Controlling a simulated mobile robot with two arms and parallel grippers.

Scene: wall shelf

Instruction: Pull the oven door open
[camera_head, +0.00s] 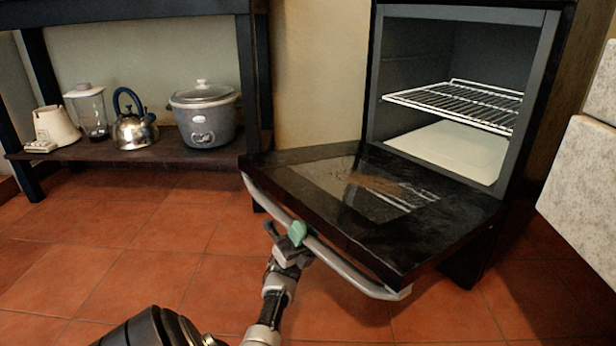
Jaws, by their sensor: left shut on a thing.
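The black oven door (455,228) is swung down and lies open, close to level, in front of the oven. A grey bar handle (345,268) runs along its outer edge. My left gripper (297,235) is shut on the handle, left of its middle; a green fingertip shows over the bar. The oven cavity (415,50) is exposed, with a wire rack (460,100) and a pale floor panel (455,150) inside. My right gripper is not in view.
A dark shelf (160,150) at the left holds a slow cooker (208,118), a kettle (133,130), a blender (90,112) and a white appliance (55,126). A pale speckled block (585,185) stands at the right. The tiled floor (130,240) at left is clear.

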